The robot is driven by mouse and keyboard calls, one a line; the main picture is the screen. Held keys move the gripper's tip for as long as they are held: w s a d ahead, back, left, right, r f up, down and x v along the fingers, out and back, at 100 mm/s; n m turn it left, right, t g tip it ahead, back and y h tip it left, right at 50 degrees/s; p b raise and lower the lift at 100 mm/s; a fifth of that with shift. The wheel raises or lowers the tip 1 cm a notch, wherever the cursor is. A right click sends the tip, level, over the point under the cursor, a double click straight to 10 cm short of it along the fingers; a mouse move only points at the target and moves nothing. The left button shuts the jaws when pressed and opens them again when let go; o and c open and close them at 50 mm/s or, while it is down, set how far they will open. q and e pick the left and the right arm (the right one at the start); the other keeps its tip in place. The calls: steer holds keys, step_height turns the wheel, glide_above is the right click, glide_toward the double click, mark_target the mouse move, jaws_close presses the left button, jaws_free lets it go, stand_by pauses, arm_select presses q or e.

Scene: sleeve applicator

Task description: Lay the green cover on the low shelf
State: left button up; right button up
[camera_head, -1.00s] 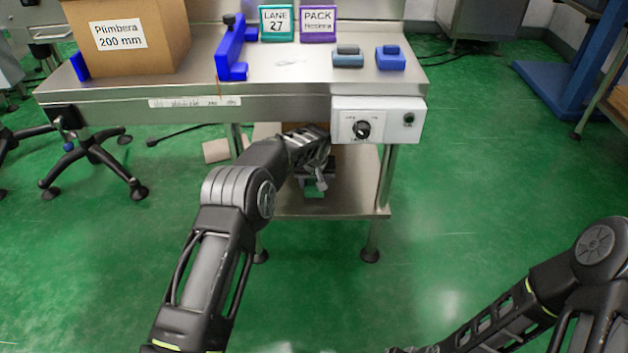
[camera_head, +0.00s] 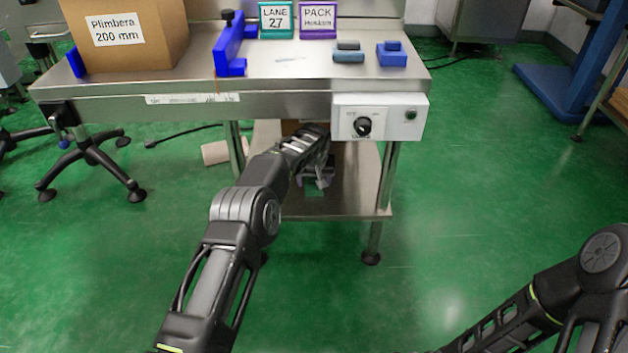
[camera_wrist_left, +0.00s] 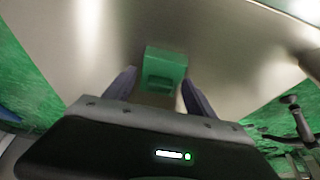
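The green cover (camera_wrist_left: 165,68) is a small block-like piece with a recess, resting on the low metal shelf (camera_wrist_left: 235,50) as far as I can tell. It lies just ahead of and between the fingertips of my left gripper (camera_wrist_left: 158,78). The fingers are spread, with a gap on the cover's left side; the right fingertip is close to its edge. In the head view my left gripper (camera_head: 318,172) is under the table, over the low shelf (camera_head: 345,202), and the green cover (camera_head: 314,188) shows partly below it. My right gripper is out of view.
Above is the steel table (camera_head: 290,70) with a control box (camera_head: 378,118) on its front edge. On it stand a cardboard box (camera_head: 125,35), a blue bracket (camera_head: 229,48), two signs and small blocks (camera_head: 391,55). Table legs flank the shelf.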

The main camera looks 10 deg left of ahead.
arm_select(q)
steer(key=shift+o, duration=0.5)
steer(key=shift+r, duration=0.2)
steer(key=shift+p+v, duration=0.75)
steer(key=shift+p, duration=0.05)
steer(key=shift+s+d+p, duration=0.25)
steer(key=shift+s+p, duration=0.05)
steer(key=shift+s, duration=0.25)
steer(key=s+p, duration=0.1)
steer(key=s, duration=0.2)
steer(key=s+d+p, duration=0.1)
steer(key=s, duration=0.2)
steer(key=s+d+p, duration=0.1)
steer(key=s, duration=0.3)
steer(key=shift+d+f+p, duration=0.1)
steer(key=shift+d+p, duration=0.1)
steer(key=shift+p, duration=0.1)
steer(key=shift+s, duration=0.25)
